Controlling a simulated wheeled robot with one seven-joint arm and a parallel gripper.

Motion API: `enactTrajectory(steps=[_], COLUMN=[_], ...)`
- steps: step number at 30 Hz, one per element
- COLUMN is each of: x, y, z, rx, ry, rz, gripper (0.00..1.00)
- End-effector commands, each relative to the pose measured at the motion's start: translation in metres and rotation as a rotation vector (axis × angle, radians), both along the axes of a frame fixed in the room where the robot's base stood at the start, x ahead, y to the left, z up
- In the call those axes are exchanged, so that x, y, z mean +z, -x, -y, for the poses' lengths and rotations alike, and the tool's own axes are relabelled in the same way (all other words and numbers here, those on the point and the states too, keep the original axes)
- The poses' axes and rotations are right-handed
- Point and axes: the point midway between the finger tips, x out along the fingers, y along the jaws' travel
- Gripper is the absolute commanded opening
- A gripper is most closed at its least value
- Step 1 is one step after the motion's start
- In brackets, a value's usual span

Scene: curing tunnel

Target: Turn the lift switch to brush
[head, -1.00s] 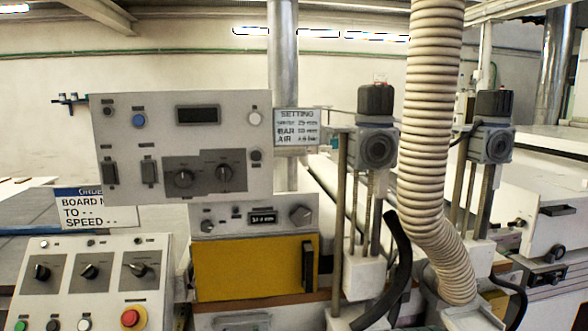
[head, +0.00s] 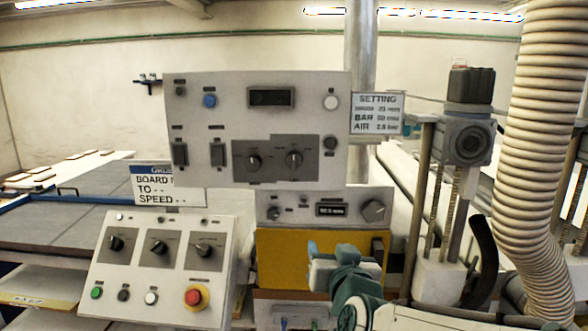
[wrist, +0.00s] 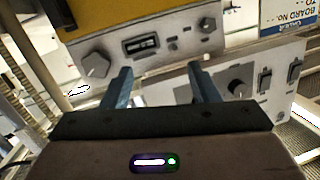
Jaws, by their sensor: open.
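Which control is the lift switch I cannot tell, as the labels are too small to read. The lower left panel (head: 158,270) has three dark rotary switches, the middle one here (head: 158,247). The upper panel (head: 200,120) has two rotary switches, left (head: 253,162) and right (head: 294,158). One rotary switch of the upper panel also shows in the wrist view (wrist: 236,87). My gripper (head: 332,256) is in front of the yellow cover, below the upper panel. In the wrist view its blue fingers (wrist: 162,75) are apart and empty, touching no control.
A narrow panel (head: 285,205) with a display and a grey knob (head: 373,210) sits above the yellow cover (head: 275,262). A red emergency button (head: 194,297) is on the lower left panel. A ribbed hose (head: 540,170) and a post-mounted unit (head: 468,140) stand at right.

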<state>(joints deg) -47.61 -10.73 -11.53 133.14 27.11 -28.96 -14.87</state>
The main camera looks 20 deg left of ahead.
Motion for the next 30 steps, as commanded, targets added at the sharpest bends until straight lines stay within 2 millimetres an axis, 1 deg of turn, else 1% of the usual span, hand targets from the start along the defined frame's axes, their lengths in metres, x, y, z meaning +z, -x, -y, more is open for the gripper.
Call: enactTrajectory(steps=[1,3,6,9,12,15,17,20,23,30], x=[0.011,0.028,0.048,0.062,0.072,0.078,0.081,0.085,0.092,0.112], y=[0.002,0.005,0.014,0.025,0.034,0.040,0.040,0.034,0.021,-0.026], z=[-0.018,-0.035,-0.053,-0.064,-0.070,-0.073,-0.074,-0.075,-0.078,-0.088], rx=[-0.003,-0.028,-0.074,-0.118,-0.155,-0.179,-0.187,-0.193,-0.194,-0.193], ry=[-0.026,-0.065,-0.113,-0.148,-0.172,-0.187,-0.190,-0.191,-0.191,-0.190], rz=[0.063,0.154,0.266,0.355,0.416,0.451,0.462,0.468,0.468,0.468], gripper=[0.55,0.55,0.55,0.55,0.55,0.55,0.55,0.55,0.55,0.55])
